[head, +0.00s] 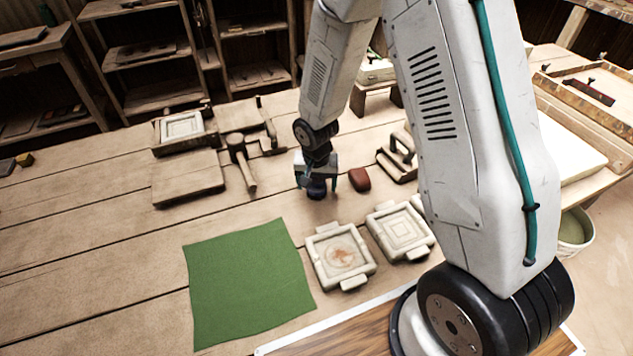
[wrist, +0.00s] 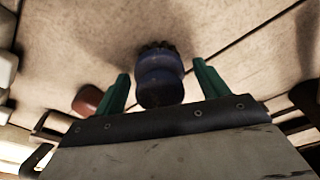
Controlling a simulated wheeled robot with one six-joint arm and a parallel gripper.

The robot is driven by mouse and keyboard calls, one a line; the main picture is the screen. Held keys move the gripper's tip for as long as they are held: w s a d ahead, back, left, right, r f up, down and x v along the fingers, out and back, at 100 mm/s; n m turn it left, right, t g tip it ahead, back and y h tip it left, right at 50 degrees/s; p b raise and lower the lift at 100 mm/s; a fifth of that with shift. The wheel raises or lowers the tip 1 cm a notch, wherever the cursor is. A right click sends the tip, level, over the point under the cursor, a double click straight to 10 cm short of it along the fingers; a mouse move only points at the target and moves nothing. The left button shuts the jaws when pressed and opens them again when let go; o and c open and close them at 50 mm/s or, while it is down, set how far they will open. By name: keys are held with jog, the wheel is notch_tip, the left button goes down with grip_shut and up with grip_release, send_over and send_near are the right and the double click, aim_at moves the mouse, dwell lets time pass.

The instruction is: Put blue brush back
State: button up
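The blue brush (head: 316,189) is on the wooden table below my gripper (head: 331,182). In the wrist view the blue brush (wrist: 161,80) has a rounded, ringed handle toward me and dark bristles at its far end, by the tabletop. My gripper's green fingers (wrist: 160,70) stand on either side of the brush, with a narrow gap on each side. The gripper is open around it. Whether the bristles touch the table is hard to tell.
A red-brown block (head: 359,179) lies close to the right of my gripper. A mallet (head: 241,165) and board (head: 187,178) lie left. Two pale tile moulds (head: 323,260) (head: 381,225) and a green cloth (head: 237,290) lie nearer. A wooden-handled tool (head: 400,157) is farther right.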

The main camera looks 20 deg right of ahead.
aim_at(316, 181)
jog(key=shift+r, duration=0.1)
notch_tip(316, 181, up, 12)
jog(key=s, duration=0.1)
jog(key=s+d+r+n, duration=0.2)
jog(key=s+r, duration=0.9)
jog(key=r, duration=0.3)
jog(key=s+r+n, duration=0.1)
jog(key=s+r, duration=0.2)
jog(key=s, duration=0.5)
jog(key=s+d+r+n, duration=0.1)
jog(key=s+r, duration=0.3)
jog(key=s, duration=0.4)
jog(key=shift+s+n+y, duration=0.15)
jog(key=shift+n+y, duration=0.15)
jog(key=shift+n, duration=0.4)
